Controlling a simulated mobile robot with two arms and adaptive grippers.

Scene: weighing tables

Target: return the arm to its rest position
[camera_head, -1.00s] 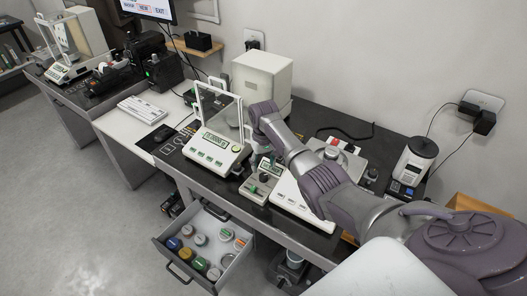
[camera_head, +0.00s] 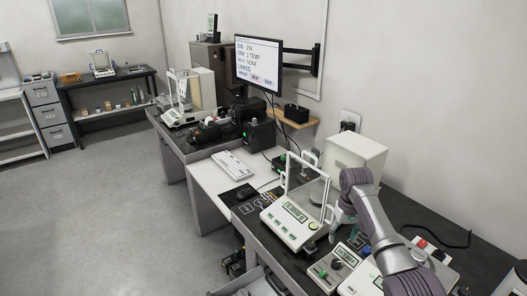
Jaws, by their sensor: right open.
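My right arm comes in from the lower right and bends over the dark bench. My right gripper (camera_head: 342,215) points down just right of a white balance with a glass draft shield (camera_head: 290,224). It is small in the view and partly hidden by the arm; the jaws are open and I see nothing held in them. My left gripper is not in view.
A white box (camera_head: 352,153) stands behind the arm. A small device with a dark knob (camera_head: 334,268) lies below the gripper. A monitor (camera_head: 258,62), a keyboard (camera_head: 233,165) and another balance (camera_head: 183,110) are further left. The floor at left is clear.

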